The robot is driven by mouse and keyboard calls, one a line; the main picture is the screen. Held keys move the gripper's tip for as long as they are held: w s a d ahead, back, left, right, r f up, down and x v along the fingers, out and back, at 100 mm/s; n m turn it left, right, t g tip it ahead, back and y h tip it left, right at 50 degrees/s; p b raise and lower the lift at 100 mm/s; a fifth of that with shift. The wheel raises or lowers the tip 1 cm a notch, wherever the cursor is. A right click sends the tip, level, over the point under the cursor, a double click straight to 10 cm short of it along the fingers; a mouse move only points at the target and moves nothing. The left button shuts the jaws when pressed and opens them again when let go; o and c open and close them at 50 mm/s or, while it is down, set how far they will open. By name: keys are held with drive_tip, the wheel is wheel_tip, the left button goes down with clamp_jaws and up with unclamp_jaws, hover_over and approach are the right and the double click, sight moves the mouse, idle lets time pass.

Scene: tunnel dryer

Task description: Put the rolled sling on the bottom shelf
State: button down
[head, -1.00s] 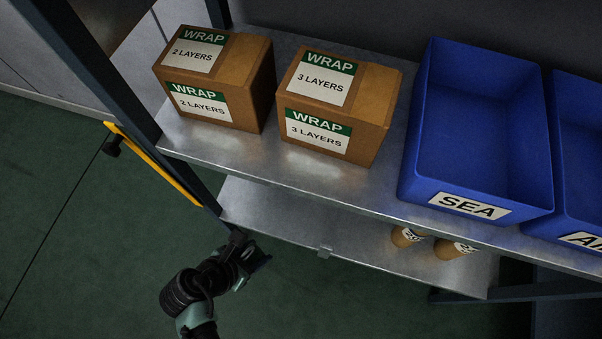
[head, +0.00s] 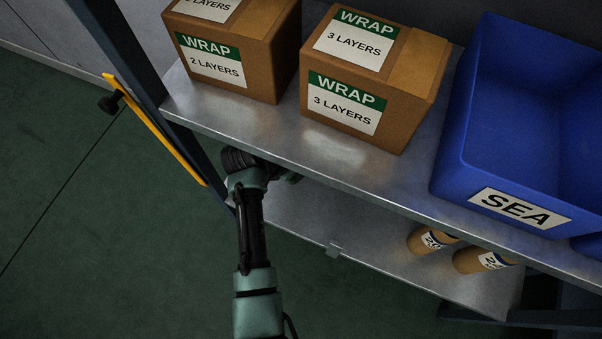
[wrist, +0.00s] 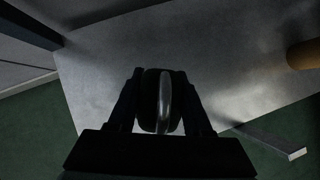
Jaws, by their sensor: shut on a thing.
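My gripper (wrist: 162,78) is shut on the rolled sling (wrist: 164,105), a dark roll with a pale grey band, seen between the two fingers in the wrist view. The bottom shelf (head: 300,220) is a bare grey metal board under the upper shelf; it fills much of the wrist view (wrist: 235,55) beyond the roll. In the head view my arm reaches in at the shelf's left end, and the upper shelf and my wrist hide the sling. I cannot tell whether the roll touches the shelf.
Two cartons marked WRAP (head: 232,70) and a blue bin marked SEA (head: 480,165) stand on the upper shelf (head: 330,150). Brown cylinders with labels (head: 432,240) are on the bottom shelf's right. A dark post (head: 125,50) stands left. The shelf between is clear.

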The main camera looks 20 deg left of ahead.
drive_tip(key=shift+w+f+b, duration=0.1)
drive_tip(key=shift+f+b, duration=1.65)
drive_tip(key=shift+f, duration=1.3)
drive_tip(key=shift+f, duration=0.15)
drive_tip(key=shift+c, duration=1.6)
unclamp_jaws()
drive_tip(key=p+v, duration=0.6)
drive_tip(key=v, duration=0.6)
